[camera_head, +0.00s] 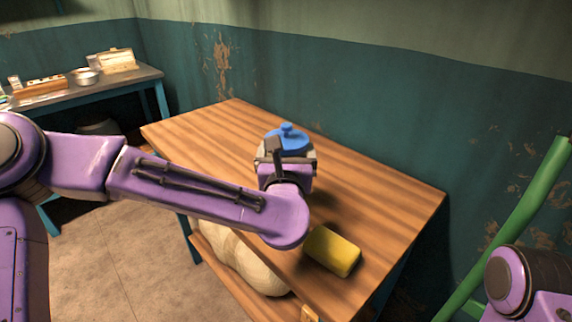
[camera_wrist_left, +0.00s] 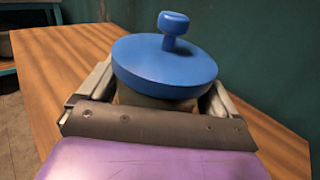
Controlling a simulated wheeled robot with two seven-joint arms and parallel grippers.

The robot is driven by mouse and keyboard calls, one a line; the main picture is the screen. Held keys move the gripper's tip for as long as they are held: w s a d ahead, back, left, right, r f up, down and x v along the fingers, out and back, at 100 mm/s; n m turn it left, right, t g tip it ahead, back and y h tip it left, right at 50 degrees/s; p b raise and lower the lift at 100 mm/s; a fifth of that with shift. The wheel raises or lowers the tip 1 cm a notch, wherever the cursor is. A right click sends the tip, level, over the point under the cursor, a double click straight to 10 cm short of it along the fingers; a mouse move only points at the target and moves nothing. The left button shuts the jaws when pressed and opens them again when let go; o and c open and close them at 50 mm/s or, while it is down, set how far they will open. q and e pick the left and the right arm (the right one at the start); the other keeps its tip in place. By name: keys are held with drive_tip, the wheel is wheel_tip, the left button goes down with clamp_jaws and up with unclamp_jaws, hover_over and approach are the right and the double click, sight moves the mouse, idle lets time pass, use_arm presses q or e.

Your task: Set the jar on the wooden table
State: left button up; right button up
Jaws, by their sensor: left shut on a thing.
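The jar has a round blue lid with a knob (camera_head: 288,138); it also fills the middle of the left wrist view (camera_wrist_left: 165,68). My left gripper (camera_head: 284,156) is shut on the jar, with one finger on each side of its body below the lid. The jar is upright over the middle of the wooden table (camera_head: 380,200). My wrist hides the jar's lower part, so I cannot tell whether its base touches the tabletop. My right gripper is not in view; part of my right arm shows at the lower right.
A yellow block like a sponge (camera_head: 332,251) lies near the table's front edge. A pale sack (camera_head: 250,262) is on the shelf below. A green pole (camera_head: 520,215) leans at the right. The table's left and right ends are clear. A side table (camera_head: 130,83) holds small items.

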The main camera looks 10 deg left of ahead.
use_arm(q)
drive_tip(key=shift+w+f, duration=0.2)
drive_tip(key=f, duration=0.4)
drive_tip(key=shift+w+a, duration=0.1)
drive_tip(key=shift+w, duration=0.25)
drive_tip(key=shift+r, duration=0.1)
drive_tip(key=shift+s, duration=0.1)
drive_tip(key=shift+f+b, duration=0.2)
drive_tip(key=shift+b, duration=0.1)
drive_tip(key=o, duration=0.9)
drive_tip(key=shift+r, duration=0.2)
drive_tip(key=s, duration=0.4)
drive_tip(key=s+d+b, duration=0.1)
drive_tip(key=s, duration=0.3)
drive_tip(key=s+d, duration=0.1)
drive_tip(key=s, duration=0.2)
drive_tip(key=shift+s+d, duration=0.2)
drive_tip(key=shift+s, duration=0.2)
